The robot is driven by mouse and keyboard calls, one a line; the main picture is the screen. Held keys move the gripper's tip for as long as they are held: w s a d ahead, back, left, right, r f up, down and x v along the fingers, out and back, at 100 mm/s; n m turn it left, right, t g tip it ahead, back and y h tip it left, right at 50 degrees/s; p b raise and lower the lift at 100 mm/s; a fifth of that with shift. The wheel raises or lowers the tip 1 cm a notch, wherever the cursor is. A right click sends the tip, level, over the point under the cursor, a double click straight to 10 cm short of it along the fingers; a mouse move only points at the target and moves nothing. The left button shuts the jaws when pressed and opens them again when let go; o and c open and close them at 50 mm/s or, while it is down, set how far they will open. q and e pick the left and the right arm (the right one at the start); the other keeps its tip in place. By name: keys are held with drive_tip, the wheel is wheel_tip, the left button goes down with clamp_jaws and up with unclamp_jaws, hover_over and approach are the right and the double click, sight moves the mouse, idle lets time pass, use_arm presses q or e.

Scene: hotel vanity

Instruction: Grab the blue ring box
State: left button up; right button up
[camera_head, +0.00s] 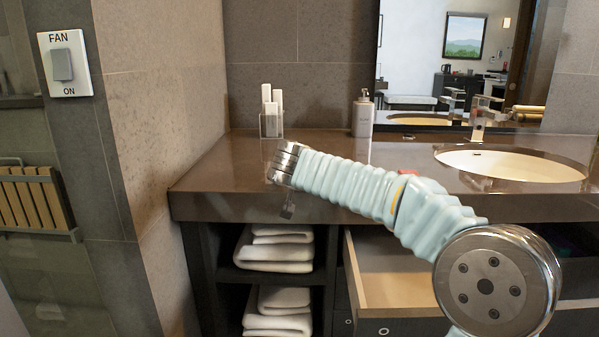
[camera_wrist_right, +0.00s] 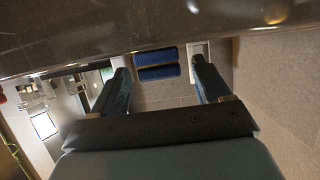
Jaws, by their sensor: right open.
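My right arm reaches in from the right in the head view, and its metal wrist end is over the front of the counter. The right gripper's fingers are not clear there. In the right wrist view my right gripper (camera_wrist_right: 159,68) is open, with its two dark fingers spread and nothing held. Two dark blue rectangular shapes (camera_wrist_right: 158,72) show between the fingers, beyond them. I cannot tell whether they are the blue ring box. No blue ring box can be made out in the head view, where my arm covers part of the counter. My left gripper is not in view.
The brown counter (camera_head: 225,180) holds a clear holder with white items (camera_head: 270,112), a soap dispenser (camera_head: 363,115) and a sink (camera_head: 510,163). A small red thing (camera_head: 407,172) shows behind my arm. Below are an open drawer (camera_head: 400,290) and shelves with white towels (camera_head: 275,250).

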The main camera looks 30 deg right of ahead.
drive_tip(key=shift+c, duration=0.4)
drive_tip(key=c, duration=1)
drive_tip(key=shift+o, duration=0.2)
